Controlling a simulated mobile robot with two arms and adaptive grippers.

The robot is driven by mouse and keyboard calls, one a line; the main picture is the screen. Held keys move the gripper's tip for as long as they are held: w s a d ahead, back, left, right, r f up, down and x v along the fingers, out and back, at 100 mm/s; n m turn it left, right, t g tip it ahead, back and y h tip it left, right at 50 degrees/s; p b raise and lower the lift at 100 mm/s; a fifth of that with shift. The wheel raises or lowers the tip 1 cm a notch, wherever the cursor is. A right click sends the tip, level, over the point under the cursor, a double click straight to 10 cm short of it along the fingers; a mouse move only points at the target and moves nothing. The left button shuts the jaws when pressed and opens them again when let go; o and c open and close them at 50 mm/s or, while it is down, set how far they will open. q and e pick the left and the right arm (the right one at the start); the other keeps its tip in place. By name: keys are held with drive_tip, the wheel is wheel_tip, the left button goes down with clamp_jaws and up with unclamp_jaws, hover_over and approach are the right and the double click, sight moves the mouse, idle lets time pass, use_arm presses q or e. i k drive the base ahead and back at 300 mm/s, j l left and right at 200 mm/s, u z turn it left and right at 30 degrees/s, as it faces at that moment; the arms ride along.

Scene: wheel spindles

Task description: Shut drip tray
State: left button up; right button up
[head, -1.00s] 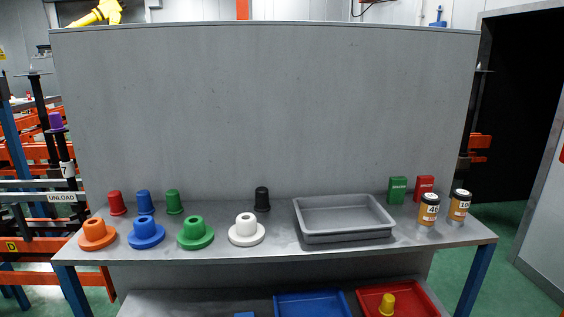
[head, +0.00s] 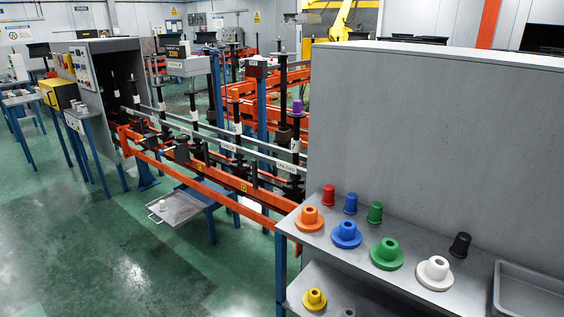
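A flat grey tray (head: 182,210), which looks like the drip tray, sticks out low from under the orange-railed line, left of centre in the head view. It has a raised rim, and a small handle (head: 155,218) shows at its front left corner. A small pale object (head: 162,205) stands on it near the left corner. The tray's back edge lies near the orange rail and a blue-legged stand. Neither of my grippers is in view.
A grey workbench (head: 400,285) with coloured flanged parts and a grey bin (head: 530,290) stands at the right. The orange-railed line (head: 215,170) runs diagonally behind the tray. Open green floor (head: 110,250) lies in front and to the left.

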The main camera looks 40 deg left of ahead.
sight(182, 209)
drive_tip(key=u, duration=2.3)
drive_tip(key=i, duration=0.8)
drive_tip(key=l+z, duration=0.05)
drive_tip(key=l, duration=0.05)
